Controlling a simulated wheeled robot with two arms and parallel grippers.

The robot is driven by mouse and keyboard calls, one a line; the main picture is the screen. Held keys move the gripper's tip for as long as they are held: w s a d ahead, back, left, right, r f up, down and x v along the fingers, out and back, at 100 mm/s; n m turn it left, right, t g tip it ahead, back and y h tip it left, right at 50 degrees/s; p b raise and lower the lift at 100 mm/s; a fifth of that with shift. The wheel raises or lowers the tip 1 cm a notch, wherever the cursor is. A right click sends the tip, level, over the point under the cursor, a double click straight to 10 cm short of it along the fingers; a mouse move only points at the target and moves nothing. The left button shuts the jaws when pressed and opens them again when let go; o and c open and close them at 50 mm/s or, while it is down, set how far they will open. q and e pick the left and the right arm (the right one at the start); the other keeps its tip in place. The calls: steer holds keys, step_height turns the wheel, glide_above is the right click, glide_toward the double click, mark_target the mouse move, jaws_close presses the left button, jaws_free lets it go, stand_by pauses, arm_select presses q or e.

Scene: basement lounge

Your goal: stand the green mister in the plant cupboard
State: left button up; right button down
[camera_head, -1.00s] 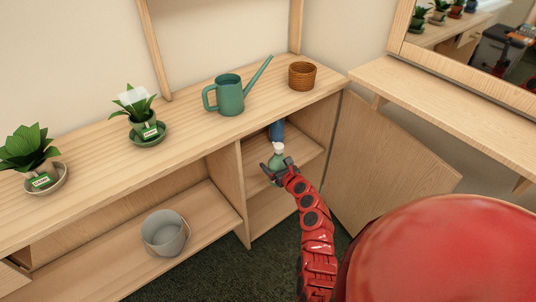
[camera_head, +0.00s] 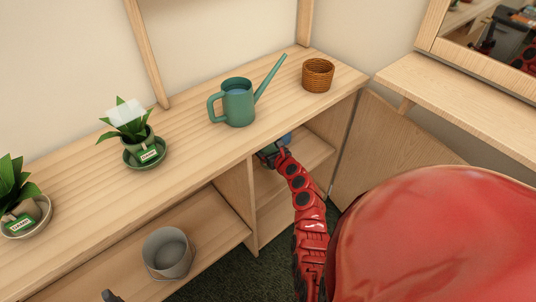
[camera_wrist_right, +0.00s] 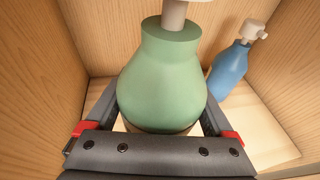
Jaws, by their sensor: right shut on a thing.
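The green mister (camera_wrist_right: 162,80) is upright between the fingers of my right gripper (camera_wrist_right: 160,130) in the right wrist view; its top is cut off by the frame. In the head view my right gripper (camera_head: 272,152) is inside the open plant cupboard (camera_head: 312,150), at its upper shelf, and mostly hides the mister. A blue spray bottle (camera_wrist_right: 230,68) stands in the cupboard to the right of the mister in the wrist view, apart from it. Whether the mister's base touches the shelf cannot be seen. My left gripper is not clearly in view.
The cupboard door (camera_head: 390,145) stands open on the right. On the counter above are a green watering can (camera_head: 238,104), a wicker pot (camera_head: 317,75) and potted plants (camera_head: 140,140). A grey bucket (camera_head: 168,252) sits on the low shelf to the left.

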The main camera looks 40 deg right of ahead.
steer(key=f+b, duration=0.1)
steer(key=f, duration=0.1)
steer(key=f+b, duration=0.1)
steer(key=f, duration=0.1)
steer(key=shift+s+f, duration=0.2)
steer(key=shift+f, duration=0.05)
steer(key=shift+f+b, duration=1.65)
steer(key=shift+f, duration=0.45)
jaws_free()
